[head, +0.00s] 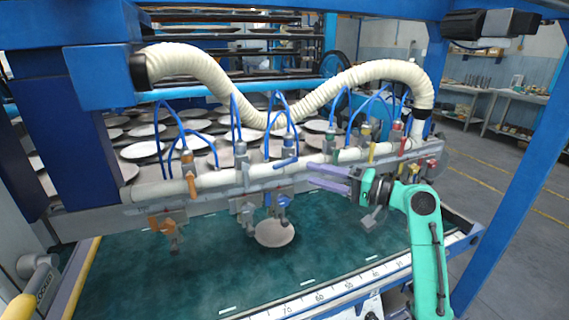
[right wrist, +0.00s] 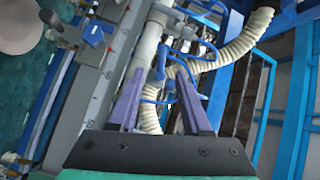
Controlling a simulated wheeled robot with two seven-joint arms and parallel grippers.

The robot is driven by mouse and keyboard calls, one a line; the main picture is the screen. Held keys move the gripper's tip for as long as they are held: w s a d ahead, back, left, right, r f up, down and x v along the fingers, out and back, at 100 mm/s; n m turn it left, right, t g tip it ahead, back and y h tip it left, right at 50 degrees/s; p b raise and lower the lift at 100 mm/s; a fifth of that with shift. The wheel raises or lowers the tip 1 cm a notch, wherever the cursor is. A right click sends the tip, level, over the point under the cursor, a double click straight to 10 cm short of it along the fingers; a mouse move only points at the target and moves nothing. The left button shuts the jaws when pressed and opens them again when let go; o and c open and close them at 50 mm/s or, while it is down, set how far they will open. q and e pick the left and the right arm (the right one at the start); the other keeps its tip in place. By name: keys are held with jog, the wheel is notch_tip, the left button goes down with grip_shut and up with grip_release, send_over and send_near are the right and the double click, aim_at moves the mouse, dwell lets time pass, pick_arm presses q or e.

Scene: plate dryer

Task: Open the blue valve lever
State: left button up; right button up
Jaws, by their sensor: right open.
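The blue valve lever (head: 286,162) sits on the pale horizontal pipe (head: 225,180), below a blue fitting with blue hoses. In the right wrist view the blue lever (right wrist: 160,62) shows ahead, between the fingertips in the picture. My right gripper (head: 311,175), with purple fingers, is open and empty. Its fingertips point left at the lever and appear a short way to its right. I cannot tell whether they touch it. My left gripper is not in view.
Orange (head: 188,160), green and red valves (head: 397,132) line the same pipe. A blue part (head: 280,202) hangs on the bar below. A ribbed cream hose (head: 200,68) arches above. A green belt (head: 130,275) lies beneath with a round plate (head: 274,233).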

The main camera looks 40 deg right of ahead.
aim_at(284, 165)
jog(key=x, duration=0.2)
jog(key=p+x, duration=0.1)
jog(key=x, duration=0.1)
jog(key=p+x, duration=0.1)
jog(key=x, duration=0.2)
jog(key=shift+a+r, duration=0.2)
jog(key=shift+r, duration=0.05)
jog(key=shift+w+f, duration=0.2)
jog(key=shift+w, duration=0.25)
jog(key=shift+s, duration=0.15)
grip_shut()
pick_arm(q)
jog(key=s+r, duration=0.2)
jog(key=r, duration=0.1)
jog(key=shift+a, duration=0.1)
